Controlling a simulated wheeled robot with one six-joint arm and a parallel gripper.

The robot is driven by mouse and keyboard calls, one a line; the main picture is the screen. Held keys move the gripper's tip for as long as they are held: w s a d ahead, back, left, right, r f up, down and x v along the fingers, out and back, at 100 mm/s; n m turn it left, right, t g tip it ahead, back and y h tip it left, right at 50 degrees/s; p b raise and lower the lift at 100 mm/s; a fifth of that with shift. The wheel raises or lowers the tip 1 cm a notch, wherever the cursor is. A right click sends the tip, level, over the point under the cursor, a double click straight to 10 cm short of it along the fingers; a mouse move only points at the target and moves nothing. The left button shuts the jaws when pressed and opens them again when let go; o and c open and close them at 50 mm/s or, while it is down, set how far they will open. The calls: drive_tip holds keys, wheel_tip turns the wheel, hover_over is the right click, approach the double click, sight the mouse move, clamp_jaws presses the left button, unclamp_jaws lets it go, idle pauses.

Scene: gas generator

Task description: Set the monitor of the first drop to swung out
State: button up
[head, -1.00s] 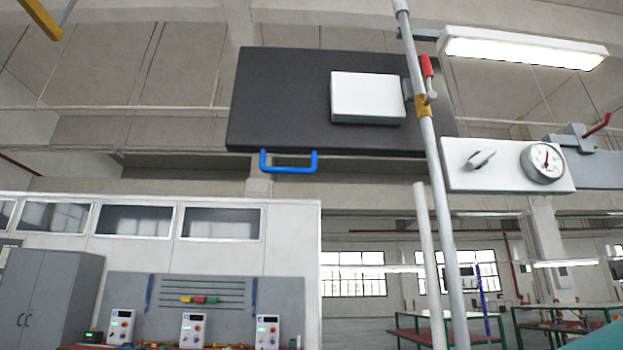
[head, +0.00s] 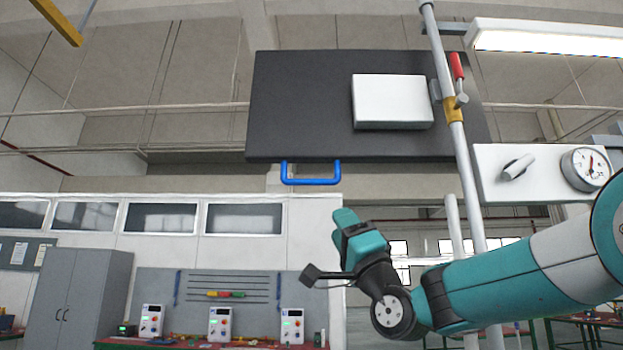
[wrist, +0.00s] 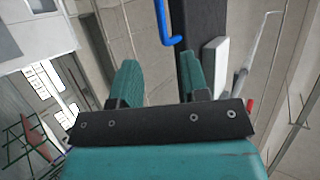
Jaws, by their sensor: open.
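The monitor (head: 300,110) is a dark flat panel high in the head view, with a blue U-shaped handle (head: 311,183) under its lower left edge and a white box (head: 392,102) on its face. It hangs beside a grey pole (head: 462,150) with a yellow collar and a red-handled lever (head: 457,75). My gripper (head: 347,222) is open and empty, just below and right of the handle in the picture. In the wrist view, the handle (wrist: 164,25) and the panel's dark edge (wrist: 205,18) show beyond my open fingers (wrist: 158,75). No contact shows.
Right of the pole is a white plate with a knob (head: 517,167) and a round gauge (head: 586,168). A lit lamp (head: 550,38) hangs above. A grey cabinet (head: 75,300) and a bench with several devices stand lower left, farther off.

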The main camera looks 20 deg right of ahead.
sight(313, 184)
drive_tip(key=p+x, duration=0.9)
drive_tip(key=x, duration=0.5)
drive_tip(key=shift+a+r, duration=0.1)
drive_tip(key=shift+r, duration=0.15)
drive_tip(key=shift+w+a+r+p, duration=0.1)
drive_tip(key=shift+w+r+p, duration=0.25)
drive_tip(key=shift+p, duration=0.2)
clamp_jaws()
